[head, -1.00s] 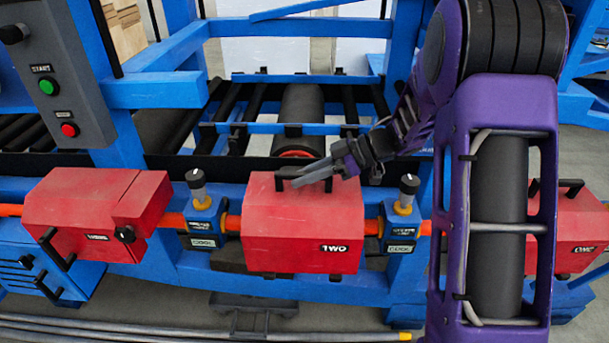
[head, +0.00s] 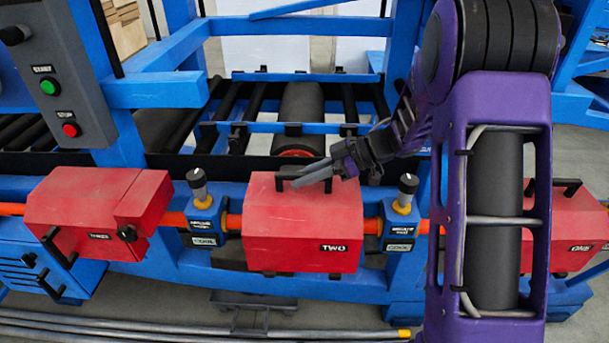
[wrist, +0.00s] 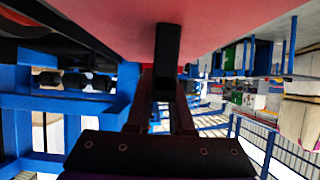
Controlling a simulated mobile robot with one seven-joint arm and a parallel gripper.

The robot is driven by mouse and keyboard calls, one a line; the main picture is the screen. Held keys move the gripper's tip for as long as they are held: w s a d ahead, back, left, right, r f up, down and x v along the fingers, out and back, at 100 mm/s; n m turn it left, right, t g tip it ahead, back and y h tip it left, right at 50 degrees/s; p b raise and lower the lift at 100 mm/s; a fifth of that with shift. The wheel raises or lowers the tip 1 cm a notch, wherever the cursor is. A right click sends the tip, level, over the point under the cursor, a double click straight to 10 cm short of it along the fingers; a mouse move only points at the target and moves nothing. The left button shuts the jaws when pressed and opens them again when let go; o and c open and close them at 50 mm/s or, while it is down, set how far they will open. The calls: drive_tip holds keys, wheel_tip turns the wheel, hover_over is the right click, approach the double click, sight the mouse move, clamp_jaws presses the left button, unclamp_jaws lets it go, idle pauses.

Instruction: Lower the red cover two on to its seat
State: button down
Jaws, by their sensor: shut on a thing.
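The red cover two (head: 303,232) is in the middle of the head view, marked TWO on its front, between two blue valve blocks. My gripper (head: 308,180) is at the black handle (head: 287,177) on its top and is shut on that handle. In the wrist view the red surface of the cover (wrist: 185,25) fills the top, with the dark handle (wrist: 168,50) running down between my gripper's fingers (wrist: 165,112). The cover looks about level. Its seat is hidden behind and under it, so I cannot tell whether they touch.
Red cover three (head: 95,212) is at left, and cover one (head: 570,230) is at right, partly behind my arm. Valves with black knobs (head: 195,176) (head: 408,184) flank cover two closely. A grey start and stop box (head: 58,85) is at upper left.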

drive_tip(key=shift+f, duration=0.1)
drive_tip(key=c, duration=0.7)
unclamp_jaws()
wheel_tip(320, 180, up, 10)
drive_tip(key=shift+p, duration=1.25)
